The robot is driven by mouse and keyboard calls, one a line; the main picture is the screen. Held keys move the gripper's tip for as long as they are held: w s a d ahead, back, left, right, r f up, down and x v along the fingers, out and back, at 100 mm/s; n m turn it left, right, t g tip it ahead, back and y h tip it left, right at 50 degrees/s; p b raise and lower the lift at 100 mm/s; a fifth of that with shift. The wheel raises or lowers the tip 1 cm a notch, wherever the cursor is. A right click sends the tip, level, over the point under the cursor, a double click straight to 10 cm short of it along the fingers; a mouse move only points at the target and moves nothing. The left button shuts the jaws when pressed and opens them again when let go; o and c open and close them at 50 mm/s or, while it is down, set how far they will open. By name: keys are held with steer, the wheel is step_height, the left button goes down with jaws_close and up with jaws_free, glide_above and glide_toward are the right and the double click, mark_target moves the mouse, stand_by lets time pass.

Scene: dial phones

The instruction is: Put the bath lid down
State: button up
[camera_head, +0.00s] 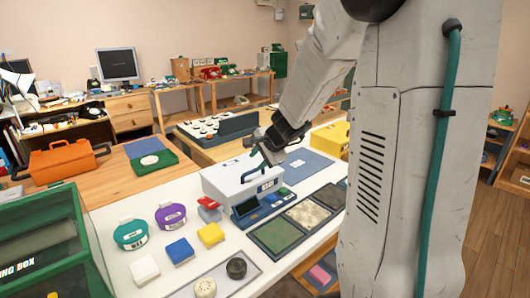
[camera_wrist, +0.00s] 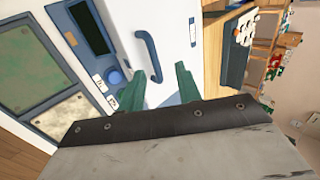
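The white bath lid (camera_head: 232,172) appears to lie flat on the bath, in the middle of the white table. Its dark blue handle (camera_head: 265,170) stands up from it, and the handle also shows in the wrist view (camera_wrist: 148,55). The bath's blue control panel (camera_head: 250,207), with a dark display, faces the front. My gripper (camera_head: 266,152) is just above the handle. Contact with the handle cannot be made out.
Green, pale and dark square pads (camera_head: 307,213) lie right of the bath. A tray with two round knobs (camera_head: 205,286) is in front. A green box (camera_head: 42,245) stands at the left edge.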

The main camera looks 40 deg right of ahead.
steer(key=v, duration=0.6)
steer(key=s+a+r+n+g+y, duration=0.1)
steer(key=s+a+r+n+g, duration=0.1)
steer(key=s+a+n, duration=0.5)
steer(key=s+a+r+n+g+y, duration=0.1)
steer(key=s+a+r+n+y, duration=0.2)
steer(key=a, duration=0.7)
steer(key=s+a+f+n+g+h, duration=0.1)
steer(key=s+n, duration=0.6)
steer(key=s, duration=1)
steer(key=a+g+h, duration=0.1)
steer(key=g+h, duration=0.1)
steer(key=h, duration=0.1)
steer(key=shift+f+n+g, duration=0.2)
steer(key=shift+n+g, duration=0.2)
